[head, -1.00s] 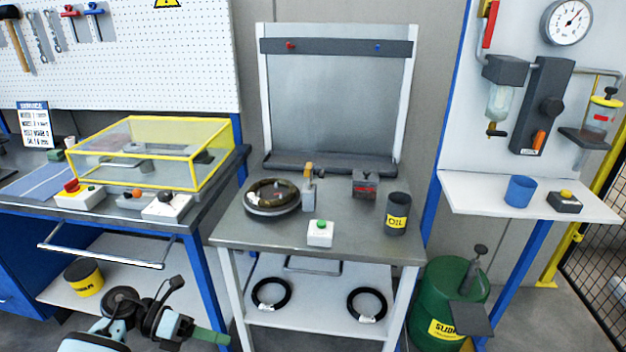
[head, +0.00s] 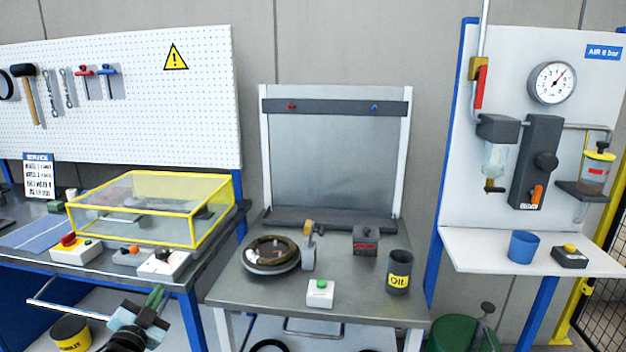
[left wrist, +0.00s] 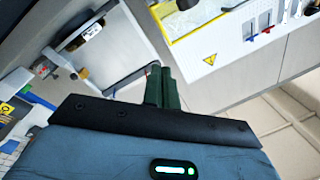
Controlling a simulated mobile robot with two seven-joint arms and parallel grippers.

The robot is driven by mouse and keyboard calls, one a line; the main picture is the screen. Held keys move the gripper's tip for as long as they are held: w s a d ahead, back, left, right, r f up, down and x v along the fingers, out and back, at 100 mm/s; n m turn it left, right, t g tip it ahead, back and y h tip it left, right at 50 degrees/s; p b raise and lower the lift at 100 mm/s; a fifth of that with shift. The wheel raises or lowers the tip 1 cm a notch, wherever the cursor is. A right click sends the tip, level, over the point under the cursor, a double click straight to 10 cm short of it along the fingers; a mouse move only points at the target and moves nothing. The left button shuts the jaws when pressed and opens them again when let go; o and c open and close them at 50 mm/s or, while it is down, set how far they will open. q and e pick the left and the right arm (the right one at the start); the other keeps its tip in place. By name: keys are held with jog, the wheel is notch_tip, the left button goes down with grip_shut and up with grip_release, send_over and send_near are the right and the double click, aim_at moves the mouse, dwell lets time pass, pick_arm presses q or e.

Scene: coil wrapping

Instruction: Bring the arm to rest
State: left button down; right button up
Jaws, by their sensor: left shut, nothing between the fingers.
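My left gripper (head: 156,298) is at the lower left of the head view, in front of the left bench and below its table top. It points up. In the left wrist view its two green fingers (left wrist: 162,88) lie side by side, shut with nothing between them. It touches no object that I can see. My right gripper is in neither view.
A yellow-framed guard (head: 150,208) and control boxes stand on the left bench. A bench handle (head: 80,319) is near my left gripper.

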pick_arm(q)
notch_tip(320, 180, down, 6)
jog(key=a+n+g+y, duration=0.2)
jog(key=a+n+g, duration=0.1)
jog(key=n+g, duration=0.15)
jog(key=s+d+f+g+h, duration=0.1)
jog(key=s+d+f, duration=0.3)
jog(key=s+f, duration=0.3)
jog(key=s+d+f+g+h, duration=0.1)
jog(key=s+d+f, duration=0.3)
jog(key=s+f, duration=0.3)
jog(key=s+d+f+g, duration=0.1)
jog(key=s+d+f, duration=0.1)
jog(key=s, duration=0.8)
jog(key=s+d+f+n+g+h, duration=0.1)
jog(key=s+d, duration=0.4)
jog(key=s, duration=0.6)
jog(key=s+d+f+n+g, duration=0.1)
jog(key=s+d+f, duration=0.3)
jog(key=s, duration=0.7)
jog(key=shift+g, duration=0.45)
